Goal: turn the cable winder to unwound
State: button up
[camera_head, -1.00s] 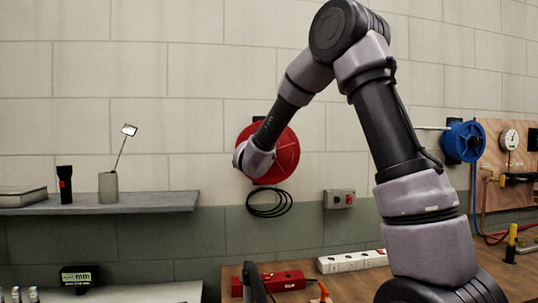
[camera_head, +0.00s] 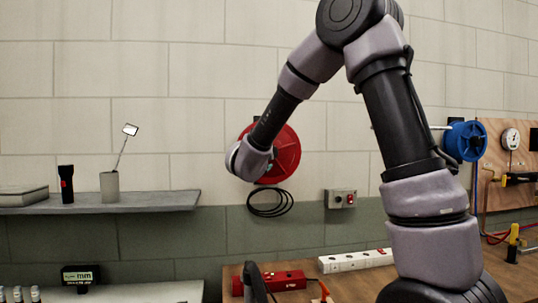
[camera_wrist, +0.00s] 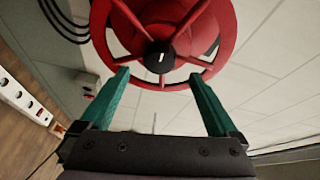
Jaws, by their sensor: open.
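The cable winder is a red reel (camera_head: 288,153) on the wall, with loops of black cable (camera_head: 270,205) hanging below it. In the wrist view the red reel (camera_wrist: 222,30) fills the upper middle, with spokes and a round black hub knob (camera_wrist: 160,57) bearing a short white mark. My gripper (camera_wrist: 158,76) is open, its two teal fingers pointing at the reel. The fingertips appear left and right of the hub, near the reel's lower rim in the picture. Nothing is between them that I can see gripped; contact cannot be told. In the head view my wrist hides the fingers and the reel's left part.
A blue reel (camera_head: 465,141) with a rod is mounted to the right. A grey shelf (camera_head: 150,201) is at left. A white power strip (camera_head: 355,261) lies on the wooden bench (camera_head: 345,285).

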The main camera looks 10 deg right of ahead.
jog(key=shift+v, duration=2.15)
